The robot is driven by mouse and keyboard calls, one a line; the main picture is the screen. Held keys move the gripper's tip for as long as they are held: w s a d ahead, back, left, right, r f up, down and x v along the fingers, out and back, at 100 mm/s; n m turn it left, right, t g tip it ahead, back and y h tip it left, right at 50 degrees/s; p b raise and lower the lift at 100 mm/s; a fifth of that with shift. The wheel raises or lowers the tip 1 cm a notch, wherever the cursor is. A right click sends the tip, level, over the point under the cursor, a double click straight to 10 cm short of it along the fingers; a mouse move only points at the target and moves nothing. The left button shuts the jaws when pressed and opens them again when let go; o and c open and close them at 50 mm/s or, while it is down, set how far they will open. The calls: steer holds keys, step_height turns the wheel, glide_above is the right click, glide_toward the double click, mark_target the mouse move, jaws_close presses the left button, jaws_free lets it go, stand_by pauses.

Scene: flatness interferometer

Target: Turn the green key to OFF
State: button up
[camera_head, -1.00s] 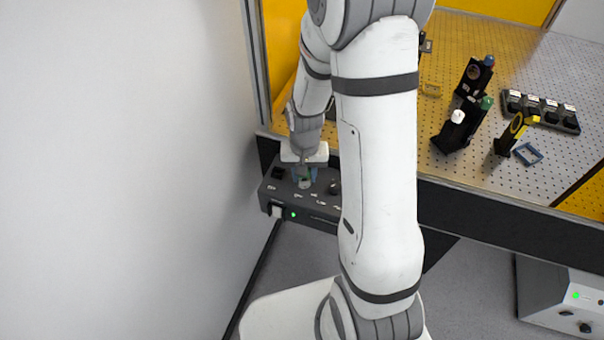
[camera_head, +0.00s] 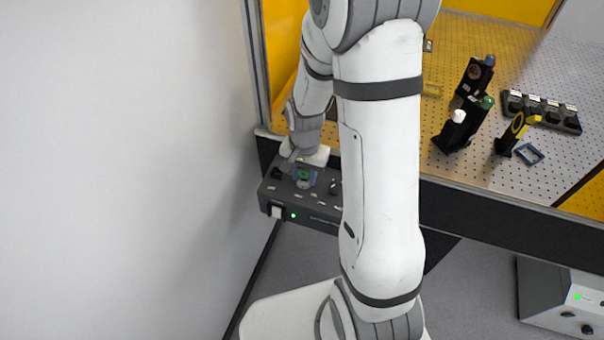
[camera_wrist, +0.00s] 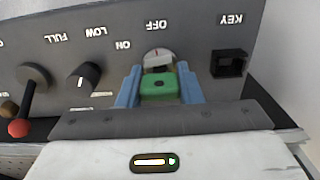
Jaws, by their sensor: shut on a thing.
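The green key (camera_wrist: 158,86) sits between the two blue fingers of my gripper (camera_wrist: 160,77), which is shut on it. The key is at a pale round lock dial (camera_wrist: 158,56) on the grey control box (camera_wrist: 200,30). The dial has a small red mark on the side towards the OFF label; the ON label lies to the left of OFF in the wrist view. The key's lower part is hidden by its head and my fingers. In the head view the green key (camera_head: 304,174) shows small between my fingers on the control box (camera_head: 328,211).
Beside the lock are a black knob (camera_wrist: 83,76) under LOW and FULL, a red-tipped lever (camera_wrist: 20,127), and a dark square socket (camera_wrist: 228,63) under KEY. The perforated optical table (camera_head: 540,60) bears several mounts. A wall stands close on the left.

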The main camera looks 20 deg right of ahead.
steer(key=shift+s+f+m, duration=0.15)
steer(key=shift+m, duration=0.25)
steer(key=o, duration=1)
steer(key=shift+o, duration=0.2)
steer(key=shift+r+p, duration=2.4)
steer(key=shift+r, duration=1.25)
